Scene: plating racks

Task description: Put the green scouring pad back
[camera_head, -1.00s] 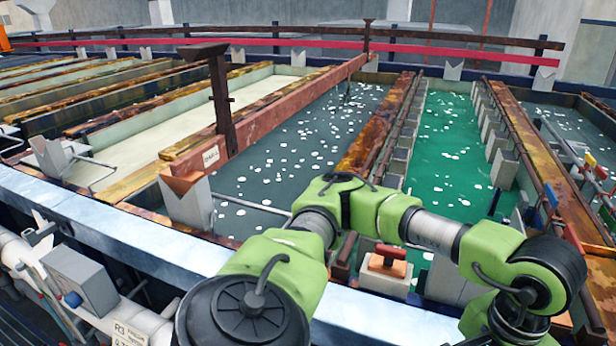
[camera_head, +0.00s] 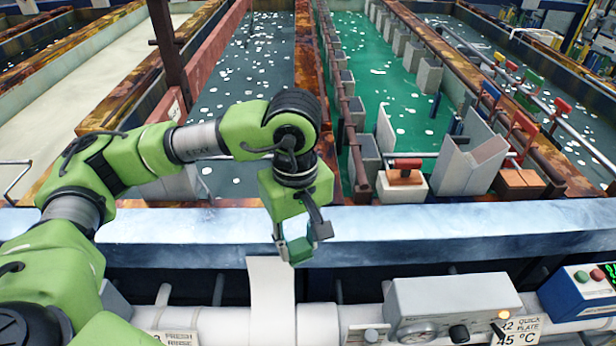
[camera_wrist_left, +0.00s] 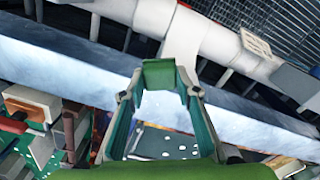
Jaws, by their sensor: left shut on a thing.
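My left gripper (camera_head: 300,243) hangs over the pale front ledge of the tanks in the head view, fingers pointing down. It is shut on a small green piece, the green scouring pad (camera_head: 299,251), held between the fingertips. In the left wrist view, the pad (camera_wrist_left: 158,73) spans the gap between the two fingertips of the gripper (camera_wrist_left: 160,88). The pad is in the air and appears apart from the ledge. The fingers hide part of it. My right gripper is in neither view.
A block with a red handle (camera_head: 405,177) sits on a light box right of the gripper. A white angled bracket (camera_head: 470,160) and an orange block (camera_head: 520,182) are further right. The front ledge (camera_head: 400,222) looks clear. A grey control box (camera_head: 455,300) is below it.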

